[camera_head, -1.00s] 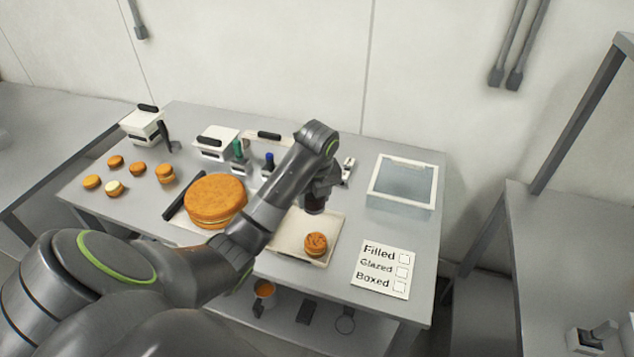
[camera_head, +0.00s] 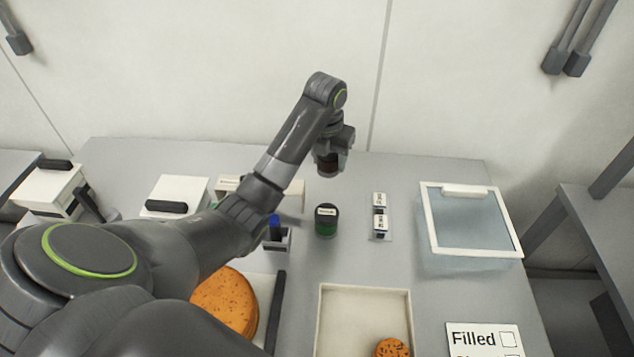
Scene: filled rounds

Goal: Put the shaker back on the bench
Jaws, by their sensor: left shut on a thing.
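My left gripper (camera_head: 329,158) is shut on the shaker (camera_head: 327,169), a small dark reddish-brown cylinder mostly hidden by the fingers. It holds the shaker upright near the back of the grey bench (camera_head: 410,172), close to the wall. I cannot tell whether the shaker's bottom touches the bench. A green jar (camera_head: 326,222) with a dark, labelled top stands on the bench just in front of it. My right gripper is not in view.
A blue-topped bottle (camera_head: 275,230) and a white box (camera_head: 292,197) stand left, partly behind my arm. A small labelled holder (camera_head: 380,217) and a clear-lidded box (camera_head: 470,222) stand right. In front is a tray (camera_head: 345,310) with a round cake (camera_head: 391,348).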

